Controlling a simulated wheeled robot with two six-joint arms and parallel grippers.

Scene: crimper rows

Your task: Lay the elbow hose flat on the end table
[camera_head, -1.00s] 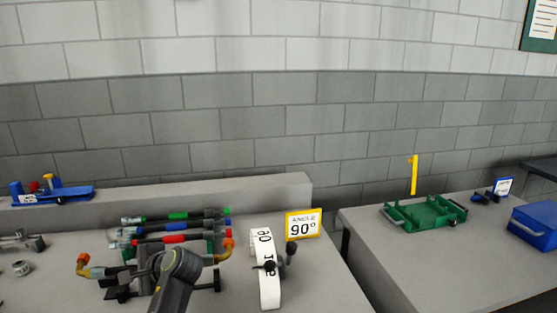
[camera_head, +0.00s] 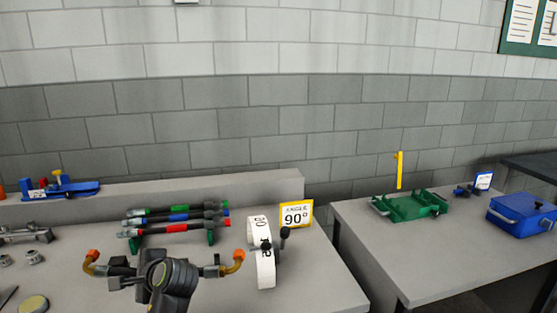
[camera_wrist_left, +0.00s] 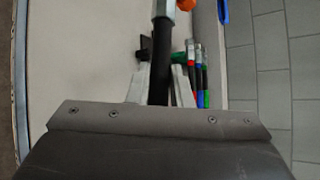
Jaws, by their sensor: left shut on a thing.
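The elbow hose (camera_head: 205,271) is a dark hose with metal fittings and an orange bent end on each side. My left gripper (camera_head: 170,272) is shut around its middle, and my wrist hides part of it in the head view. The hose lies across the picture, in front of the hose rack and apparently above the left table (camera_head: 325,275). In the left wrist view the hose (camera_wrist_left: 161,60) runs between the fingers of my gripper (camera_wrist_left: 160,85). A second table (camera_head: 390,245) stands at the right; I cannot tell which is the end table. My right gripper is not in view.
Several straight hoses (camera_head: 175,228) lie on a rack behind the held hose. A white ring gauge (camera_head: 262,265) and a 90° sign (camera_head: 296,214) stand right of it. The right table holds a green tray (camera_head: 410,204) and a blue box (camera_head: 522,216); its front is clear.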

